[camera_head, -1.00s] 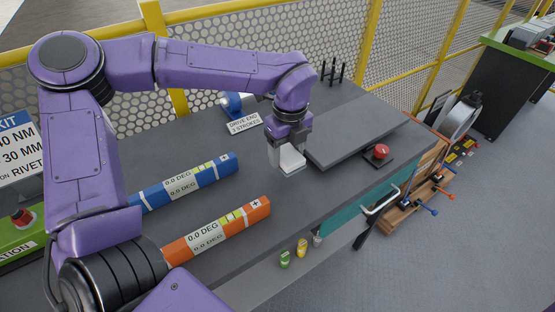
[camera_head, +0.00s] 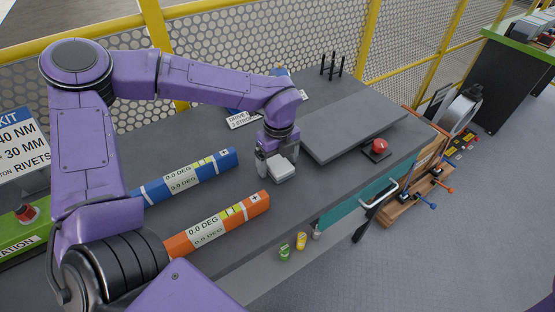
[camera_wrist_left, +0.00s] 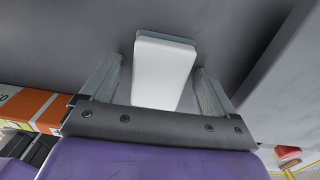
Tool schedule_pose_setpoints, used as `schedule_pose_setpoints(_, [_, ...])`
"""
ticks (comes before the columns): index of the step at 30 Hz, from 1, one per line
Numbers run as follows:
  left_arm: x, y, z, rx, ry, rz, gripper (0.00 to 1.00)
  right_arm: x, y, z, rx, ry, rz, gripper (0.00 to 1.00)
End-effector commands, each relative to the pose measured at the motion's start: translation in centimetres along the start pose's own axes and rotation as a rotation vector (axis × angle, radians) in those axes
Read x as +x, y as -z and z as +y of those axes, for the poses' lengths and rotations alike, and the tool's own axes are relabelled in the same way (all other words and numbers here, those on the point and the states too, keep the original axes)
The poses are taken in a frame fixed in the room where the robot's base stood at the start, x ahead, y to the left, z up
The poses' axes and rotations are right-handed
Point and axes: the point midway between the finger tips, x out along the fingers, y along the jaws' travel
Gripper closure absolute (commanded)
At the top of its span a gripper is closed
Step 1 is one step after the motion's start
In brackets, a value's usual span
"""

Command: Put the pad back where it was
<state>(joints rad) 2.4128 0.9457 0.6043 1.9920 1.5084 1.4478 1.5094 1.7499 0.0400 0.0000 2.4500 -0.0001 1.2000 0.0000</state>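The pad (camera_head: 283,169) is a small pale grey-white block on or just above the dark grey bench top, below my left gripper (camera_head: 277,168). In the left wrist view the pad's white face (camera_wrist_left: 163,75) lies between the two fingers. A gap shows on its left side, and a narrower one seems to show on its right. My left gripper looks open around the pad. The pad's underside and contact with the bench are hidden. My right gripper is not in view.
A blue bar (camera_head: 190,177) and an orange bar (camera_head: 222,221) lie left of the pad. A raised grey plate (camera_head: 350,125) and a red button (camera_head: 379,146) are to its right. A mesh fence (camera_head: 230,50) stands behind. Bare bench lies in front of the pad.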

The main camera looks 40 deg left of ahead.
Motion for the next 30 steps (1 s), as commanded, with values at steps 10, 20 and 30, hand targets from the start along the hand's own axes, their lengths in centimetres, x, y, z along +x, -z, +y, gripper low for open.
schedule_pose_setpoints(10, [-2.6,0.0,-0.1,-0.001,0.006,-0.002,0.11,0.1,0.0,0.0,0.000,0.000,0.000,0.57])
schedule_pose_setpoints(20, [-10.6,0.0,-0.1,-0.001,0.003,-0.002,0.11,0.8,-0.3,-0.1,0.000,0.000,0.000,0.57])
schedule_pose_setpoints(30, [-12.4,0.0,0.0,0.001,0.000,0.000,0.11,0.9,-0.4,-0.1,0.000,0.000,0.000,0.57])
